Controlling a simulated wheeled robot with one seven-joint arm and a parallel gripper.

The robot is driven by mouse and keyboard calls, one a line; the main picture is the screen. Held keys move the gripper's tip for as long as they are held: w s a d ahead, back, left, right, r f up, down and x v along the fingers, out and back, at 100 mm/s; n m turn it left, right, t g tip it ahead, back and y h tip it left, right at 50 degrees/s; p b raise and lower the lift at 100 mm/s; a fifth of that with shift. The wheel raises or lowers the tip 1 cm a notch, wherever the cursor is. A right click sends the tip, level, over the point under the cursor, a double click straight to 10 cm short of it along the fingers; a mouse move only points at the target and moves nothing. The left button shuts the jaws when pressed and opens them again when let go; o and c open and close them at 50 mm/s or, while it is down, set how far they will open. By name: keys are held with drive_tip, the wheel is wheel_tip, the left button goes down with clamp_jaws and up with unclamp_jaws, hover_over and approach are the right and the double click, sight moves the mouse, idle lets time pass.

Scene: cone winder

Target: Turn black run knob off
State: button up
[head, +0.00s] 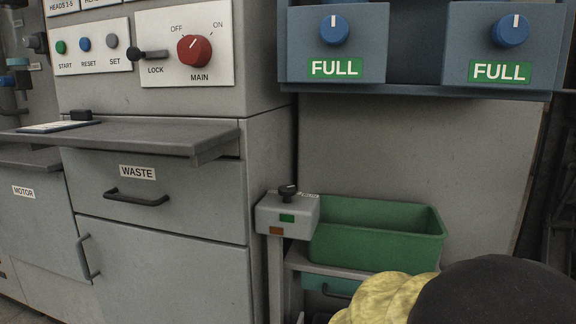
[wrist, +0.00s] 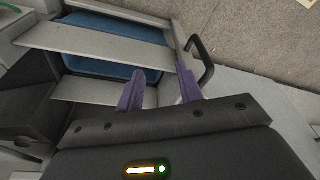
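A small black knob (head: 288,191) sits on top of a grey post-mounted box (head: 287,214) in front of the green bin in the head view. The black knob is not visible in the wrist view, and the fingers are not visible in the head view.
A red MAIN knob (head: 194,50) and a black LOCK lever (head: 150,54) are on the upper left panel. A grey shelf (head: 130,135) juts out over the WASTE drawer. A green bin (head: 385,250) stands right of the box. A yellow rough-surfaced thing (head: 385,298) is at the bottom.

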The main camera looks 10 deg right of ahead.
drive_tip(key=w+p+v, duration=0.2)
drive_tip(key=p+v, duration=0.9)
drive_tip(key=v, duration=0.1)
drive_tip(key=w+r+p+v, duration=0.1)
drive_tip(key=w+p+v, duration=0.2)
drive_tip(key=p+v, duration=0.8)
drive_tip(key=shift+r, duration=0.5)
drive_tip(key=shift+w, duration=0.1)
drive_tip(key=shift+w+d, duration=0.1)
